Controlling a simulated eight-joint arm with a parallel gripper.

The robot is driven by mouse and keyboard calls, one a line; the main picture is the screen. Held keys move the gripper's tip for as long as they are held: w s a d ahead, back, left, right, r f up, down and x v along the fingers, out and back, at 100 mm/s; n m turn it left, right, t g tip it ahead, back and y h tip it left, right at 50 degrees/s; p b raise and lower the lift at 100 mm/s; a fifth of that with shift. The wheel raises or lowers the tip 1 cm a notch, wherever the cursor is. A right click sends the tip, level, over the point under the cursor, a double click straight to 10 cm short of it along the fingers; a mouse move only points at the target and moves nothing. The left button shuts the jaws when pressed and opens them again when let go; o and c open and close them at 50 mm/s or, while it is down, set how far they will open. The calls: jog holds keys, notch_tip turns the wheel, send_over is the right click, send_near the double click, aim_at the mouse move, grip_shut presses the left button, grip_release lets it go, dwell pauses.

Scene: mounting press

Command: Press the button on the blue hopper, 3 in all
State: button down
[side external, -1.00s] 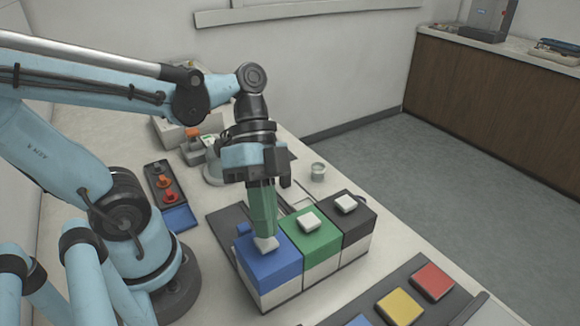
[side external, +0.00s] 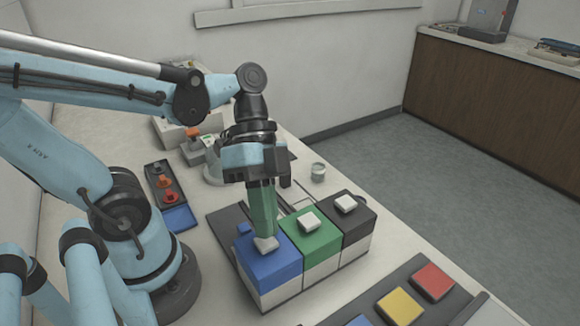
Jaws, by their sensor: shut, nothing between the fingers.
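The blue hopper (side external: 272,272) is a box with a blue top and a pale lower part, at the left end of a row of three. Its white button (side external: 266,244) sits on its top. My gripper (side external: 264,235) is shut, with its green fingers pointing down. The fingertips are at the button, directly over it and partly covering it. I cannot tell whether they touch it or how far down the button is.
A green hopper (side external: 318,243) and a black hopper (side external: 354,224) with white buttons stand right beside the blue one. A dark panel with yellow (side external: 399,306) and red (side external: 432,281) squares lies in front. A small cup (side external: 318,171) stands behind. Bare table lies to the right.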

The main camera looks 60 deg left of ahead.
jog(key=shift+f, duration=0.15)
jog(key=shift+f, duration=0.3)
jog(key=shift+f, duration=0.45)
dwell(0.8)
jog(key=shift+r, duration=0.9)
jog(key=shift+r, duration=2.5)
dwell(0.7)
